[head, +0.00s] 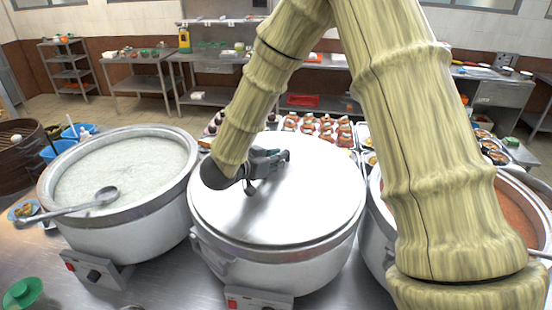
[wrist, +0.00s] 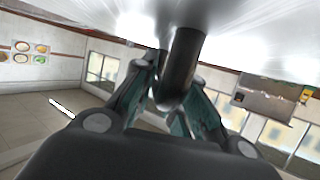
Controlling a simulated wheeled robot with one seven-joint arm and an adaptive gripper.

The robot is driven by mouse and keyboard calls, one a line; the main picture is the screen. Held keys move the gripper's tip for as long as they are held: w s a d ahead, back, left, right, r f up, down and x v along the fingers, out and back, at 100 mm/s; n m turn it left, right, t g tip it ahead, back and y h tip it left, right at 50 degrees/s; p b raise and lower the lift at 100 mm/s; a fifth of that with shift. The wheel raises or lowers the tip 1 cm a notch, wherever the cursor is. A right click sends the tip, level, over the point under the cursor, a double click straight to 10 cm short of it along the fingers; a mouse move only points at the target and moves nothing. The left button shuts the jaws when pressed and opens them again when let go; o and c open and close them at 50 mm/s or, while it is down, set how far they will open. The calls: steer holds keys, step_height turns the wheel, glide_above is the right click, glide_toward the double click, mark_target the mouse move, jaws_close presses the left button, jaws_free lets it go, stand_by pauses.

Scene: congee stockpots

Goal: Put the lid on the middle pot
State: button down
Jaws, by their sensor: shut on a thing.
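The round silver lid (head: 310,195) covers the top of the middle pot (head: 285,268) in the head view, roughly centred on it. Whether it is fully seated on the rim or slightly above it, I cannot tell. The inside of the middle pot is hidden.
The left pot (head: 60,222) stands open with white congee and a ladle (head: 100,197). The right pot (head: 378,238), with orange-red contents, is partly behind my arm. Trays of food (head: 320,128) lie behind the middle pot. A green object (head: 22,292) sits front left.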

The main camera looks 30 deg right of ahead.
steer(key=shift+w+f, duration=0.1)
steer(key=shift+f, duration=0.3)
stand_by(1.0)
steer(key=c, duration=1.4)
jaws_free()
steer(key=shift+o, duration=0.2)
steer(key=v, duration=1.2)
steer(key=shift+f, duration=0.1)
